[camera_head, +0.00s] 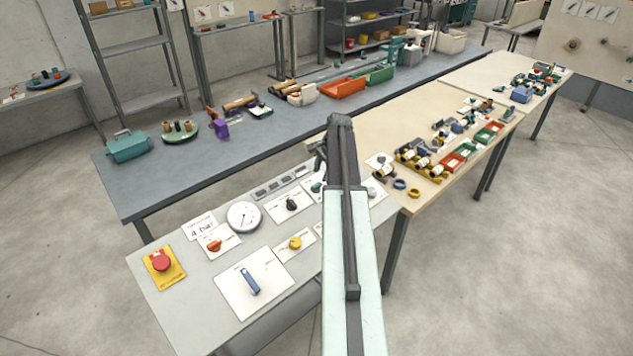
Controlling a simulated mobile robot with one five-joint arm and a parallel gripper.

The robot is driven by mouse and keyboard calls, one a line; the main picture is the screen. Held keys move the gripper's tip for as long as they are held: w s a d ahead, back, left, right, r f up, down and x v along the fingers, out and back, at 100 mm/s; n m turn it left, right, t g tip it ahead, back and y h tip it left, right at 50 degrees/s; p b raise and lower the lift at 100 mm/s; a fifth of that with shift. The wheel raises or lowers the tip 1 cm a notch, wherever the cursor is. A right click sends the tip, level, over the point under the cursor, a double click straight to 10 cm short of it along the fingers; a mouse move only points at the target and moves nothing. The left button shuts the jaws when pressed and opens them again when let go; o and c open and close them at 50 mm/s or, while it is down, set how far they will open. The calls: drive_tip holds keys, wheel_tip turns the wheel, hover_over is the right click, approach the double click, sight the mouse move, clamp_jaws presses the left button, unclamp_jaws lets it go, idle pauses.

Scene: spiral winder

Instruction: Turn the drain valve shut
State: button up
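A blue lever handle (250,282) sits on a white plate on the grey bench at the front. It points along the plate's length, slightly slanted. The plate labels are too small to read, so I cannot tell for sure that this is the drain valve. An orange knob (215,245), a yellow knob (295,243) and a black knob (291,203) sit on plates nearby. My gripper (316,152) is at the far end of my raised arm, above and beyond the panel, apart from the lever. Its fingers are small and partly hidden by my arm.
A red emergency button (162,261) on a yellow base, a round gauge (243,217) and a "4 bar" card (201,229) share the bench. My arm hides the panel's right part. A wooden table (400,120) with many parts stands to the right.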

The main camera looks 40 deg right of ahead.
sight(317, 184)
drive_tip(key=b+x, duration=0.7)
drive_tip(key=x, duration=0.1)
drive_tip(key=shift+s+r, duration=0.1)
drive_tip(key=shift+r, duration=0.05)
